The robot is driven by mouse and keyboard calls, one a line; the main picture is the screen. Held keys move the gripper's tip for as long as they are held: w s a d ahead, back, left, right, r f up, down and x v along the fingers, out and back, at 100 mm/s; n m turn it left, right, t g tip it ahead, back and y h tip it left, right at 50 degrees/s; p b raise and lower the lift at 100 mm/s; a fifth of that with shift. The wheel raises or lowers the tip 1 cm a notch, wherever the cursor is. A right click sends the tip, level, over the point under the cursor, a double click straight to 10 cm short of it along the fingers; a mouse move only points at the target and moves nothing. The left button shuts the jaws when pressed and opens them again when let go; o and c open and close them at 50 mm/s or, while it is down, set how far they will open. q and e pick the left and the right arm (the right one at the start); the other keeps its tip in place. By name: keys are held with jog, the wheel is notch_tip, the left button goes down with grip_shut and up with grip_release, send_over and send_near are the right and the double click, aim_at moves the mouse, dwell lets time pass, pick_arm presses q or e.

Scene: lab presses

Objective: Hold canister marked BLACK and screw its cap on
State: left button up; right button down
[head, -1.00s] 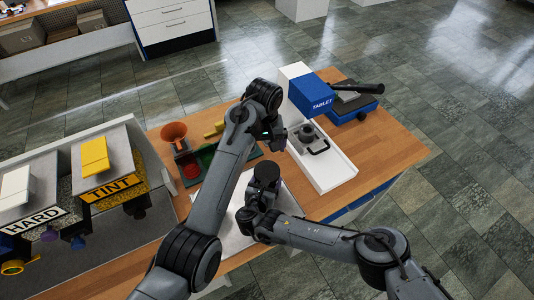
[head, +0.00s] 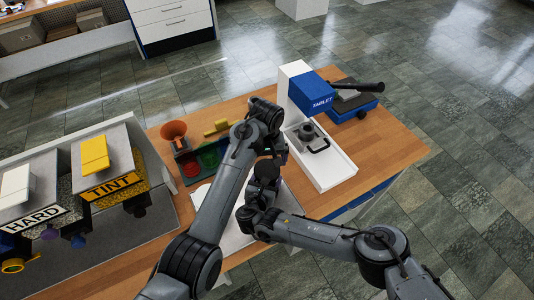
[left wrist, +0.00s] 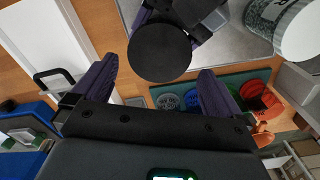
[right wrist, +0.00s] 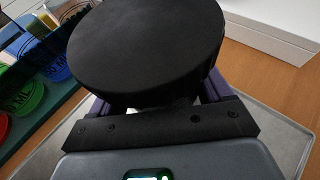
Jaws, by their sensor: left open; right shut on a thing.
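A round black cap (right wrist: 148,45) covers the top of the canister held by my right gripper (right wrist: 155,105). The cap is wider than the purple fingers below it and hides most of the canister; no marking is readable. It also shows in the head view (head: 265,172). My right gripper is shut on the canister below the cap. My left gripper (head: 274,150) is open and close above the cap. In the left wrist view the black cap (left wrist: 160,52) lies between the two spread purple fingers, apart from both. Whether the cap is threaded on cannot be told.
A white-topped canister (left wrist: 298,32) stands on the grey mat nearby. A green tray with coloured cups (head: 208,157) and an orange funnel (head: 173,132) are behind left. The TABLET press (head: 315,95) stands right, the TINT (head: 113,187) and HARD dispensers left.

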aim_at(267, 170)
pick_arm(q)
jog(key=shift+f, duration=2.2)
jog(key=c, duration=0.9)
jog(key=shift+o, duration=0.2)
jog(key=m, duration=0.8)
jog(key=shift+m, duration=0.3)
jog(key=o, duration=0.9)
jog(key=shift+c, duration=0.2)
jog(key=shift+r, duration=2.25)
